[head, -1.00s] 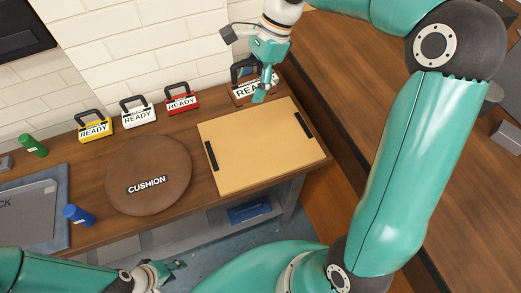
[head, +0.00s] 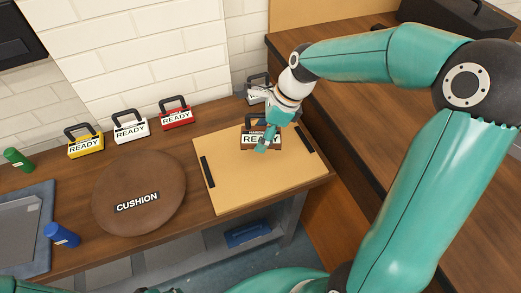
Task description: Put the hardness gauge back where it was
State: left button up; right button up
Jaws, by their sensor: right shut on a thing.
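My right gripper (head: 262,146) is shut on a brown gauge (head: 249,143) with a dark handle and a white READY label. The small lettering above READY is too blurred to read surely, and the fingers cover part of the gauge. It is upright over the back right part of the tan board (head: 232,190); I cannot tell whether it touches the board. Yellow (head: 86,147), white (head: 131,132) and red (head: 177,119) READY gauges stand in a row along the wall. Another pale gauge (head: 256,95) stands behind my right gripper, partly hidden.
A round brown cushion (head: 150,180) lies left of the board. The board has black side handles. A blue item (head: 247,234) lies on the lower shelf.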

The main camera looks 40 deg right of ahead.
aim_at(257, 156)
notch_tip(257, 156, down, 6)
jog(key=shift+f+b, duration=0.1)
jog(key=shift+b, duration=0.2)
jog(key=o, duration=1.4)
jog(key=shift+c, duration=0.2)
jog(key=p+v, duration=0.1)
jog(key=v, duration=1.1)
